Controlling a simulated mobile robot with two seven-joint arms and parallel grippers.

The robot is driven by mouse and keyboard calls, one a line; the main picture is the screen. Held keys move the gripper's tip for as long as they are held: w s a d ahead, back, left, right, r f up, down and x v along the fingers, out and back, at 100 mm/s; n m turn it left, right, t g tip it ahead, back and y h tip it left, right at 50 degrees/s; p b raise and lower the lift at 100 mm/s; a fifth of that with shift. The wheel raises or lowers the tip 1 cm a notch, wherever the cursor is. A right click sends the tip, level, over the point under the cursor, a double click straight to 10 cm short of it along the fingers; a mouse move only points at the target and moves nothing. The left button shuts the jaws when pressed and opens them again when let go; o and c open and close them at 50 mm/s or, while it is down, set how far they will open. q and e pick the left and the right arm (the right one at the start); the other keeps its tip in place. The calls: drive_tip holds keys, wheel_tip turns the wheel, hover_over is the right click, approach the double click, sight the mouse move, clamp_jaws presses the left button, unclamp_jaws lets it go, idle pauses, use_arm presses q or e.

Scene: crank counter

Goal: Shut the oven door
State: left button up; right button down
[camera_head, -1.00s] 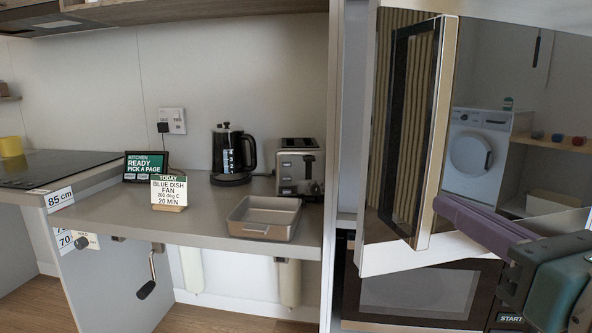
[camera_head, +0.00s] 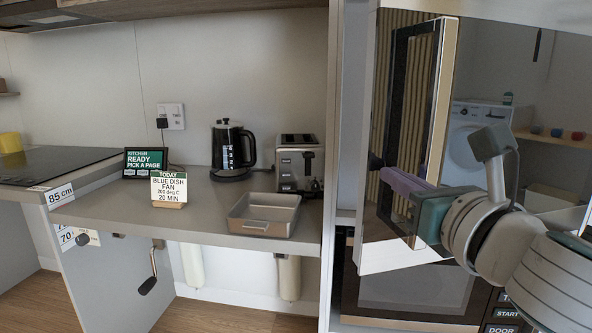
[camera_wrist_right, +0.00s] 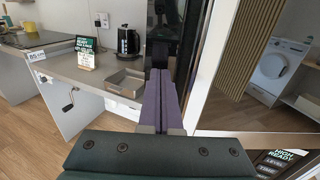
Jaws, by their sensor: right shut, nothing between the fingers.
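The oven door (camera_head: 444,90) appears as a tall dark-framed glossy panel with a pale edge, standing at an angle in the right half of the head view. Slats show in its glass. In the right wrist view a dark upright panel (camera_wrist_right: 187,40) stands just beyond the fingers. My right gripper (camera_head: 374,162) is shut and empty, its purple fingers pointing left across the panel's lower part. The fingers also show in the right wrist view (camera_wrist_right: 159,85). Whether they touch the panel cannot be told. My right arm hides the panel's lower right. My left gripper is out of view.
A lower dark-glass front (camera_head: 415,292) sits beneath, with START and DOOR labels at the right. On the left counter (camera_head: 120,210) stand a baking tin (camera_head: 264,228), toaster (camera_head: 299,160), kettle (camera_head: 228,150) and signs. A crank handle (camera_head: 149,284) hangs below.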

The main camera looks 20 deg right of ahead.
drive_tip(key=shift+w+d, duration=0.1)
drive_tip(key=shift+w, duration=0.4)
